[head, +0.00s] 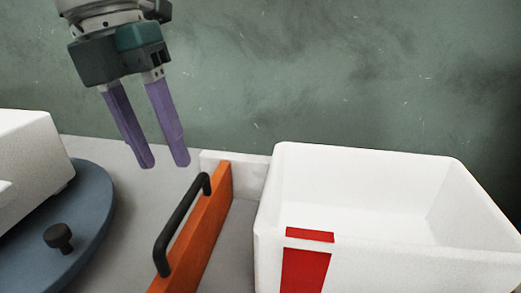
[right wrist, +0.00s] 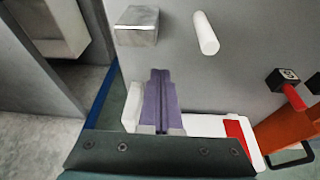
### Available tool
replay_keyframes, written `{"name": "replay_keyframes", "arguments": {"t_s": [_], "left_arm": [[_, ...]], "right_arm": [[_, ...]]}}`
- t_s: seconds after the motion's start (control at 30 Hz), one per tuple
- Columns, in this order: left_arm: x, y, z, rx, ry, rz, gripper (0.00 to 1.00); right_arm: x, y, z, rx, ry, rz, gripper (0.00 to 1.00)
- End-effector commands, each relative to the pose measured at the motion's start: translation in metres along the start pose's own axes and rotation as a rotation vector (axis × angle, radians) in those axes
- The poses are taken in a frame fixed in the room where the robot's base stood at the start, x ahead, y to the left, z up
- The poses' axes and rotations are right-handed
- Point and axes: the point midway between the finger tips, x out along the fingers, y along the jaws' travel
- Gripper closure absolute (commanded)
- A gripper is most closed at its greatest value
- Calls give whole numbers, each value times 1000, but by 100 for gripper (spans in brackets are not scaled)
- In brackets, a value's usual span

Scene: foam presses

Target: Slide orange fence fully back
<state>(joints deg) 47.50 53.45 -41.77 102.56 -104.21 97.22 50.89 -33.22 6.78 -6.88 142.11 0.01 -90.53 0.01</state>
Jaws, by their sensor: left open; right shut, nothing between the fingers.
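The orange fence (head: 212,222) is an upright panel on the grey table, running from the front toward the back, with a black bar handle (head: 180,222) on its left face. Its near end is cut off by the picture's bottom edge. My left gripper (head: 165,164) is open and empty, above and behind the handle, not touching it. In the right wrist view the orange fence (right wrist: 287,128) and its black handle (right wrist: 291,157) show partly at the lower right. My right gripper (right wrist: 160,72) is shut and empty, well to the left of the fence there.
A white open bin (head: 275,215) with a red patch stands right of the fence. A low white strip (head: 248,170) lies behind the fence. A blue round plate (head: 95,210) with a dark knob (head: 58,237) and a white block (head: 30,160) are at left.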

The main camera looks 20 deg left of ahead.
Motion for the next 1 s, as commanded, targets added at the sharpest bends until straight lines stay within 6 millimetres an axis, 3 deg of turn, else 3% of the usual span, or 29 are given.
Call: {"name": "replay_keyframes", "arguments": {"t_s": [0.1, 0.3, 0.7, 1.0], "left_arm": [[25, 0, -1, 1, 6, 0, 53], [54, 0, -1, 1, 3, -2, 53], [64, 0, 0, 2, 1, -2, 53], [64, 0, 0, 2, 1, -3, 87]], "right_arm": [[1, 0, 0, -1, -1, 0, 100], [2, 0, 1, -2, -1, 1, 100], [2, 1, 1, -3, -1, 2, 100], [2, 1, 1, -3, -1, 2, 100]]}}
